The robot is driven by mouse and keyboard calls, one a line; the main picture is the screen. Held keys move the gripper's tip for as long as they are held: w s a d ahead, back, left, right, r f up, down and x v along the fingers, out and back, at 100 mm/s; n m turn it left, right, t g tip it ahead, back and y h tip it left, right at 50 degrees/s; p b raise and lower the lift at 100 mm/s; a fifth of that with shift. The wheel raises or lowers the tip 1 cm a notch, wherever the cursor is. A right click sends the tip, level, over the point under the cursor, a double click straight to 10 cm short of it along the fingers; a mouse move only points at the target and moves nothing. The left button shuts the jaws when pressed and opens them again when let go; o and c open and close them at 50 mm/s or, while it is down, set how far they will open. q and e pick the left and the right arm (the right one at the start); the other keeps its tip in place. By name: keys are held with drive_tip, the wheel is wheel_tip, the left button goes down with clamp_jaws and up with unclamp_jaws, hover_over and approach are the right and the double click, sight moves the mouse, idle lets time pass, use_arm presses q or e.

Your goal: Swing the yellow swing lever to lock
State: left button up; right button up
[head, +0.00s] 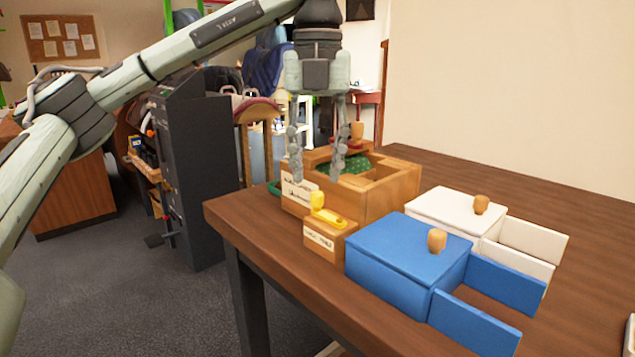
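The yellow swing lever (330,217) lies on top of a small wooden block (324,244) near the table's left edge. A yellow upright knob (317,200) stands at its left end. The block carries a label too small to read. My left gripper (317,178) points down with its fingers apart and nothing between them. In the picture it hangs above the lever, in front of the open wooden box; its exact distance from the lever I cannot tell. My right gripper is not in view.
The wooden box (388,200) holds something green and has a reddish part with a wooden knob behind the fingers. A blue box (395,262) and a white box (450,212), both with wooden knobs, stand to the right on the brown table (560,230). The table's right rear is clear.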

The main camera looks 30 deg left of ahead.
sight(316, 193)
use_arm(q)
drive_tip(key=shift+r, duration=1.8)
drive_tip(key=shift+s+f, duration=0.1)
drive_tip(key=shift+s, duration=0.05)
